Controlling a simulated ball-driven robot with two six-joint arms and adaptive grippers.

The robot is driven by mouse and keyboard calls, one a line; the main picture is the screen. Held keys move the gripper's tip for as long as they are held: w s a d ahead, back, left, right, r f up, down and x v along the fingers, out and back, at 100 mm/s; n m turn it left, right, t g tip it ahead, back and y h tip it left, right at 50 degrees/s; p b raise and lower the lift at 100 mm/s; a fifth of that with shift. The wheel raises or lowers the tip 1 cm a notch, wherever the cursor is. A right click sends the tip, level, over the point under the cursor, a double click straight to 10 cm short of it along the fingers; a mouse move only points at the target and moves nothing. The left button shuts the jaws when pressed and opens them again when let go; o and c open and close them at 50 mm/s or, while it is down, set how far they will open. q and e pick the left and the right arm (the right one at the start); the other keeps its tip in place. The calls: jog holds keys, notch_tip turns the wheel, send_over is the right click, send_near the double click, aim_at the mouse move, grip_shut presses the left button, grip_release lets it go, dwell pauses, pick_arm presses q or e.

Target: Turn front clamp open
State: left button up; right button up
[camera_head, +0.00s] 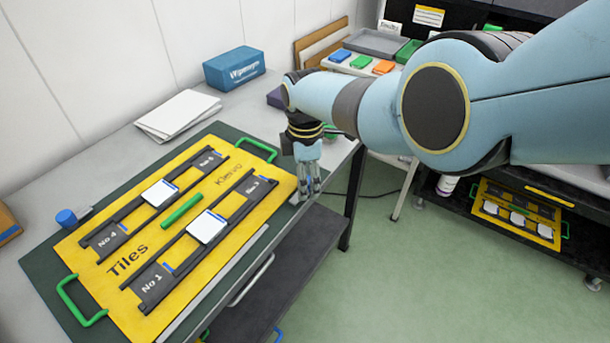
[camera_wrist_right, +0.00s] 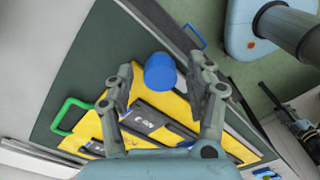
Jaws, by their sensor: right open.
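A yellow tile board (camera_head: 130,312) lies on the dark green mat of the table, with a second green handle at its far end. A clamp with a blue knob (camera_head: 66,218) stands at the board's left edge. Another blue clamp knob (camera_wrist_right: 160,72) shows in the right wrist view near the board's right corner; my gripper hides it in the head view. My right gripper (camera_head: 307,190) points down at that corner. In the wrist view its open fingers (camera_wrist_right: 161,85) stand on either side of this knob; I cannot tell whether they touch it. My left gripper is out of view.
A green handle (camera_head: 258,150) rises close to my right gripper. White papers (camera_head: 178,115) and a blue box (camera_head: 234,68) lie behind the board. Two white tiles (camera_head: 207,227) sit in the board's black tracks. The table's front edge is near the gripper.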

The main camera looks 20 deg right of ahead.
notch_tip(320, 180, up, 12)
dwell(0.6)
jog(key=s+d+f+m+g+b, duration=0.1)
jog(key=s+d+f+g+b, duration=0.15)
jog(key=s+f, duration=0.9)
jog(key=s+d+f+m+g+b, duration=0.15)
jog(key=s+f+b, duration=0.25)
jog(key=s+f, duration=0.75)
jog(key=s+d+f+g+b, duration=0.1)
jog(key=s+d+f+b, duration=0.2)
jog(key=s+f, duration=0.85)
jog(key=s+d+f+m+t+h+b, duration=0.1)
jog(key=s+d+f+m+b, duration=0.25)
jog(key=s+f, duration=0.75)
jog(key=s+d+f+m+t+b, duration=0.1)
jog(key=s+d+f+m+b, duration=0.3)
jog(key=s+f, duration=0.75)
jog(key=w+m+t, duration=0.1)
jog(key=m, duration=0.1)
jog(key=w+m+t, duration=0.1)
jog(key=m, duration=0.1)
jog(key=w+r+m+t+p, duration=0.1)
jog(key=m, duration=0.1)
jog(key=shift+w+d+r+m+t, duration=0.1)
jog(key=shift+w+m+t, duration=0.2)
jog(key=shift+t, duration=0.1)
